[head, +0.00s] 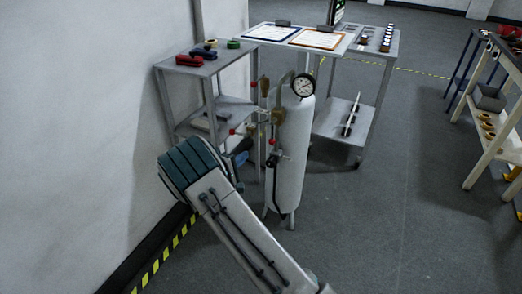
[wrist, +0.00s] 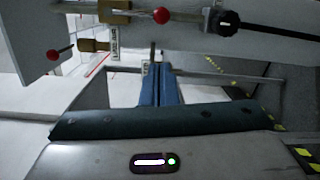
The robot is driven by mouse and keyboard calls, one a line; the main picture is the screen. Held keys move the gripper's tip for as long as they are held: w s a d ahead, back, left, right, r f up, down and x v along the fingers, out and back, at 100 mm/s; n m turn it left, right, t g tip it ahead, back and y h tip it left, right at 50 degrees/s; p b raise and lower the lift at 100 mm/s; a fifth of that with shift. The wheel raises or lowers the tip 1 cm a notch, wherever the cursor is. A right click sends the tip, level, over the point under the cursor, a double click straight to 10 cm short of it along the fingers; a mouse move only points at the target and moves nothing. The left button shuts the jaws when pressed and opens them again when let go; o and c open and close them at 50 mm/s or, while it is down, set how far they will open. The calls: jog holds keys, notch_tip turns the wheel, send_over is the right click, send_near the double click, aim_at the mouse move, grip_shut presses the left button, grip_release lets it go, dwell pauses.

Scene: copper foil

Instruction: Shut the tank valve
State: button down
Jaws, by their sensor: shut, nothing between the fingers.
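The white tank (head: 288,165) stands upright in the head view, with a round gauge (head: 303,86) at its top and brass valve fittings (head: 277,116) on its side. In the wrist view, a red ball-ended handle (wrist: 161,15) joins a brass fitting at the top, beside a black knob (wrist: 222,20). A second, smaller red ball handle (wrist: 50,54) is at the left, with a brass fitting (wrist: 95,45) and a white label. My gripper (wrist: 158,72) has its blue fingers together, empty, below these fittings in the picture. The head view shows it beside the tank's left side, partly hidden by my arm.
A grey shelf unit (head: 207,68) with small red and other items stands left of the tank. A table (head: 345,44) with clipboards is behind it. A white-framed rack (head: 490,150) is at right. The floor between is clear; a wall is close at left.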

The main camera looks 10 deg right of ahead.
aim_at(272, 133)
jog(key=shift+w+a+f+n+t+y, duration=0.2)
jog(key=shift+a+f+t, duration=0.1)
jog(key=shift+a+f, duration=0.15)
jog(key=shift+w+a+f+n+t+y, duration=0.2)
jog(key=shift+a+f+t, duration=0.1)
jog(key=shift+a, duration=0.1)
jog(key=w+d, duration=0.6)
jog(key=d, duration=0.4)
jog(key=shift+r, duration=0.4)
jog(key=shift+a, duration=0.1)
